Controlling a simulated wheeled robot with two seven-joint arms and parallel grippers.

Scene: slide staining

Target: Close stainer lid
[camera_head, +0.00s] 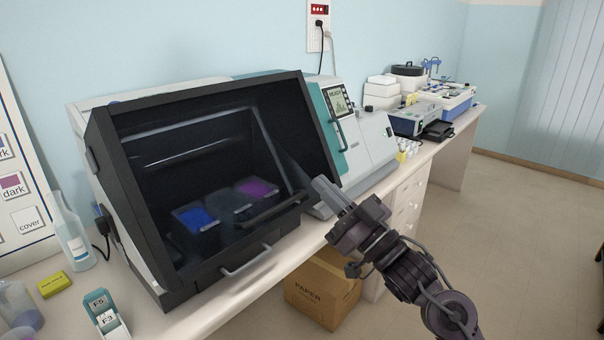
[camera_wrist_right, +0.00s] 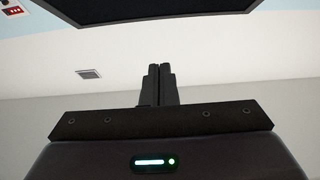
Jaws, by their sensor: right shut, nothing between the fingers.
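The stainer (camera_head: 232,290) stands on the bench in the head view, a large boxy machine with a black front frame. Its dark see-through lid (camera_head: 190,155) covers the sloping front; through it I see blue, dark and purple staining trays. I cannot tell for certain whether the lid is fully down. My right gripper (camera_head: 322,189) is shut and empty, its fingers at the lower right of the stainer front. In the right wrist view its shut fingers (camera_wrist_right: 157,85) point up toward a dark panel edge (camera_wrist_right: 150,12). My left gripper is not in view.
A white and teal device with a screen (camera_head: 340,102) stands just right of the stainer. A bottle (camera_head: 72,240), a yellow block (camera_head: 54,284) and a slide holder (camera_head: 102,310) are at the left. A paper box (camera_head: 318,292) is under the bench.

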